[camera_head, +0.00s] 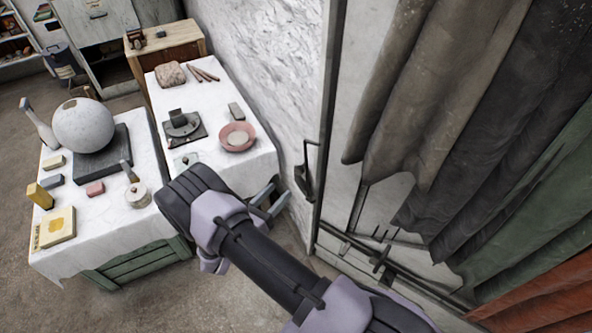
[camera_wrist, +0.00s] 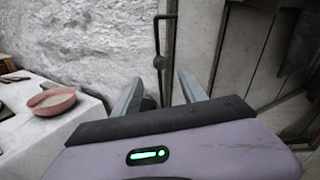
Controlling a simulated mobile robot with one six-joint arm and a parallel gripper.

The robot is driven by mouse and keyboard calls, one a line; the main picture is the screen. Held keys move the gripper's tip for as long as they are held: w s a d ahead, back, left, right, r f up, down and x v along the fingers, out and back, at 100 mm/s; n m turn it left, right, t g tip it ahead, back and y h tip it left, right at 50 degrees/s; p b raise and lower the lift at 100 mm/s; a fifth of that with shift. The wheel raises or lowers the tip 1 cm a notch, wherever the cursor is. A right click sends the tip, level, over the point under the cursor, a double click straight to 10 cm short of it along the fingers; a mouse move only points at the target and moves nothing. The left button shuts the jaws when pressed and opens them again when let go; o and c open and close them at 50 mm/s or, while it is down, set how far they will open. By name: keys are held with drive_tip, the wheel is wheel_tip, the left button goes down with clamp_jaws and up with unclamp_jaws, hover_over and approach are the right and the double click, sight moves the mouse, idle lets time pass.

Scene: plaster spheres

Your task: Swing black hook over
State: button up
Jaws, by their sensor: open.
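The black hook (camera_head: 308,178) is a thin dark metal bar with a bent upper end, hanging beside a dark upright edge to the right of the white wall. In the wrist view the hook (camera_wrist: 157,40) runs upright with a small dark knob partway down. My gripper (camera_head: 273,194) is open and empty, just left of and below the hook in the head view. In the wrist view the hook's lower part appears between the two fingertips (camera_wrist: 162,80). I cannot tell how far beyond them it is, and no contact shows.
A cloth-covered table (camera_head: 265,158) with a pink bowl (camera_head: 237,137) stands left of my gripper. Another table holds a big plaster sphere (camera_head: 84,126). Dark cloths (camera_head: 470,110) hang at the right, above slanted metal bars. Rough white wall lies behind the hook's left side.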

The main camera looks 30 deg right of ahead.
sight(297, 173)
drive_tip(key=b+x, duration=0.2)
drive_tip(key=x, duration=0.9)
drive_tip(key=shift+w+d, duration=0.2)
drive_tip(key=shift+d, duration=0.15)
clamp_jaws()
idle(0.6)
